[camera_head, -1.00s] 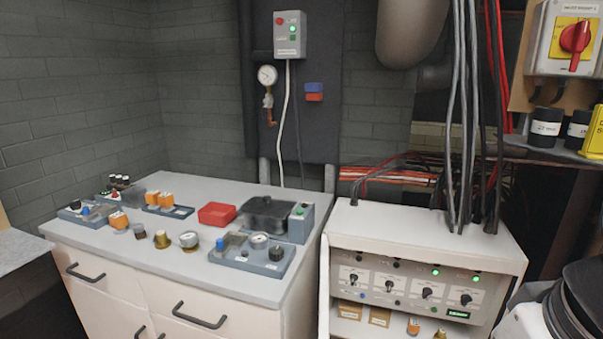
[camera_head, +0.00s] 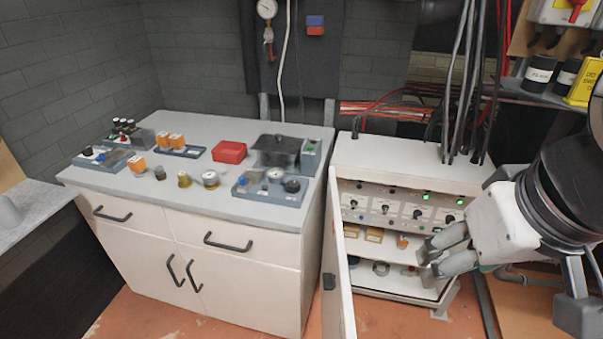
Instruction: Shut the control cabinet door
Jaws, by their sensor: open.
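The control cabinet (camera_head: 400,153) is a white box right of the counter, with a panel of knobs and green lights (camera_head: 408,208) and shelves below. Its white door (camera_head: 337,265) is hinged on the left and stands wide open, swung out toward me, seen nearly edge-on. A dark handle (camera_head: 329,281) shows on the door. My gripper (camera_head: 424,264) is open and empty at the right, in front of the cabinet's right part. It is apart from the door, which stands to its left.
The counter (camera_head: 225,196) with drawers stands close to the left of the open door, with several small parts and a red box (camera_head: 230,152) on top. Cables (camera_head: 462,90) run down to the cabinet top. Orange floor (camera_head: 390,322) shows in front of the cabinet.

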